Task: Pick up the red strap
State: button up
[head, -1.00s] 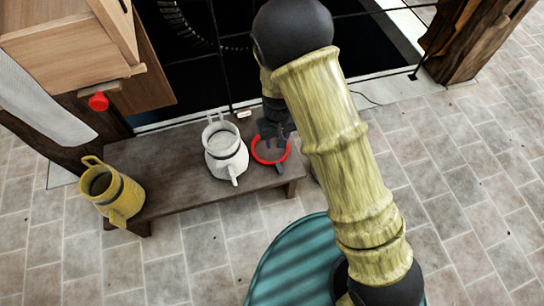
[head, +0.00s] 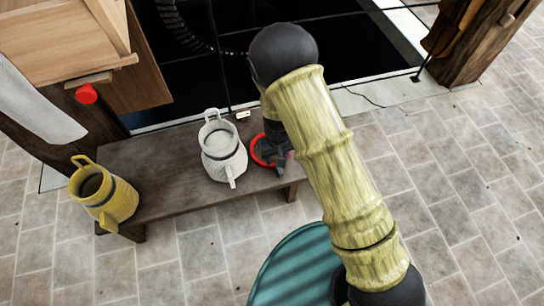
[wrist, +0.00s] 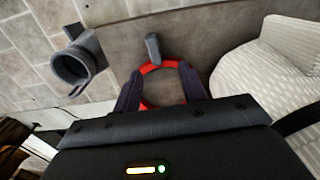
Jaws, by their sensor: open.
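The red strap (head: 256,151) is a ring on the bench top, just right of the white jug. In the wrist view the strap (wrist: 160,66) shows as a red loop with a grey tab at its far edge. My gripper (head: 277,158) is low over the strap, pointing down. In the wrist view my gripper (wrist: 160,82) is open, its two dark fingers at the left and right sides of the loop.
The white jug (head: 222,156) stands close to the gripper on the brown bench (head: 180,190). A yellow jug (head: 112,203) is at the bench's left end. A grey cup-shaped part (wrist: 75,62) shows by the bench edge. A teal round top (head: 292,268) is in front.

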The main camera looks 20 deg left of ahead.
jog(key=shift+f, duration=0.55)
jog(key=f+b, duration=0.2)
jog(key=f, duration=0.1)
jog(key=f+b, duration=0.1)
jog(key=f, duration=0.1)
jog(key=shift+w+d+f+b, duration=0.15)
jog(key=shift+d+b, duration=0.2)
grip_shut()
